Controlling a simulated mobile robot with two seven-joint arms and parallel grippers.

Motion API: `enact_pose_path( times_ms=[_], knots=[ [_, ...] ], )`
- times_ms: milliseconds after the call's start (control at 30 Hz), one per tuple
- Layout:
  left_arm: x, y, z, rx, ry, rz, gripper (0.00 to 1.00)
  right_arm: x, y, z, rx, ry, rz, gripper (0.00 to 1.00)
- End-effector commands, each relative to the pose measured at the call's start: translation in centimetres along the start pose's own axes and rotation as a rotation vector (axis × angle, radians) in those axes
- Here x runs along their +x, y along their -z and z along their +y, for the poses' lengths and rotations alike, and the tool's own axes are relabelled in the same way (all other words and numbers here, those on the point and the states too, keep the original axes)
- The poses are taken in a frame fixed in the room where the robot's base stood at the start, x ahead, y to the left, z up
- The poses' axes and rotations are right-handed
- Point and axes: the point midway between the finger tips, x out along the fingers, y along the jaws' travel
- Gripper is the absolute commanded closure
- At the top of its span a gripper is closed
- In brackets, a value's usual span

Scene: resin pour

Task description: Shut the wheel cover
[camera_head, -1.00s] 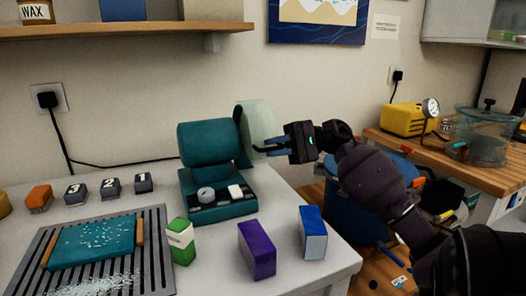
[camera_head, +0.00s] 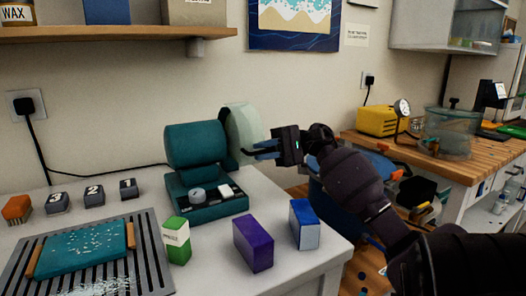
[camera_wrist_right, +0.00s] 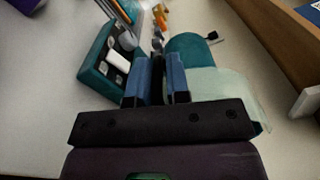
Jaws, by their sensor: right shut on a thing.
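The teal polishing machine (camera_head: 195,147) stands at the back of the white table, with a dial and a white switch on its base. Its pale green wheel cover (camera_head: 242,132) stands upright at the machine's right end. It also shows in the right wrist view (camera_wrist_right: 225,92), beside the blue fingers. My right gripper (camera_head: 262,150) reaches in from the right, its fingers at the cover's right side. In the right wrist view the fingers (camera_wrist_right: 157,82) are close together on a dark narrow part between them, the hold itself partly hidden. My left gripper is not in view.
A purple box (camera_head: 253,243), a blue box (camera_head: 304,224) and a green box (camera_head: 177,240) stand in front of the machine. A teal slab (camera_head: 78,248) lies on a grey rack at left. A blue bin (camera_head: 335,200) is below my right arm.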

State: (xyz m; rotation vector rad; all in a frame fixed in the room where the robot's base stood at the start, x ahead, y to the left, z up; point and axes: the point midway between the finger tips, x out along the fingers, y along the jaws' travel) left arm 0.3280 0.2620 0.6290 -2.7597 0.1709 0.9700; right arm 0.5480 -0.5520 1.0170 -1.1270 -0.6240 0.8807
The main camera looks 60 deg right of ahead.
Motion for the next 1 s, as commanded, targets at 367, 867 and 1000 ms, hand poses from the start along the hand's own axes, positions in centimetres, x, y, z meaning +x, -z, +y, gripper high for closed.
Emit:
enact_pose_path(
  times_ms=[367,867,1000],
  knots=[
    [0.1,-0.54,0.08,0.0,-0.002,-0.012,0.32,0.06,0.35,0.8,0.017,-0.007,0.002,0.64],
    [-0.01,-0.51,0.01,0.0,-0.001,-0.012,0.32,-0.02,0.12,0.34,0.007,-0.004,0.0,0.64],
    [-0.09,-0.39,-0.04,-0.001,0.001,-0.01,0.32,-0.86,0.11,0.23,0.006,-0.002,0.001,0.64]
  ],
)
